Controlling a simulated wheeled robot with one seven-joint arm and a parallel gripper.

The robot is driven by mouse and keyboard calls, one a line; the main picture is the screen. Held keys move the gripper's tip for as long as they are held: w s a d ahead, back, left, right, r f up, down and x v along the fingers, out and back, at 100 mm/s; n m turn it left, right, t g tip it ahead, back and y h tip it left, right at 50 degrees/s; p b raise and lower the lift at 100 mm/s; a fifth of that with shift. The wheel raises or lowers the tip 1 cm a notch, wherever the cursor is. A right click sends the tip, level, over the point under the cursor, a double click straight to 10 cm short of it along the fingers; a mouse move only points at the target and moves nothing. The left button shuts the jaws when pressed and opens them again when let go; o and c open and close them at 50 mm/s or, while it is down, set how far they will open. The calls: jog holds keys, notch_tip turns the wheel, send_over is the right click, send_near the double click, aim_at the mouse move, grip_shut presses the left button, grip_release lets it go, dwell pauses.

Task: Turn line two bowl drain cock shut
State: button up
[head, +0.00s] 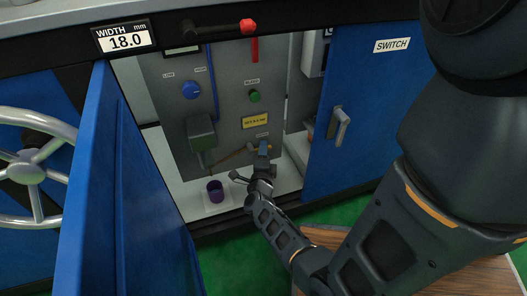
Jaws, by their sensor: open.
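Inside the open cabinet, a grey bowl housing (201,132) hangs on the grey panel. A thin brass-coloured line (236,157) runs below and right of it, toward a small white label. The drain cock is not clearly told apart; it may be at the right end of this line, beside my gripper. My gripper (257,166) is open in front of that end, low in the cabinet. Whether it touches the cock or its handle cannot be told at this size.
An open blue door (118,180) juts out on the left, and a blue SWITCH door (362,100) with a handle stands right. The panel carries a blue knob (191,90), green button (255,96) and yellow plate (255,121). A red-tipped lever (220,30) sits above.

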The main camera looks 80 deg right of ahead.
jog(key=shift+w+d, duration=0.1)
jog(key=shift+d, duration=0.8)
grip_shut()
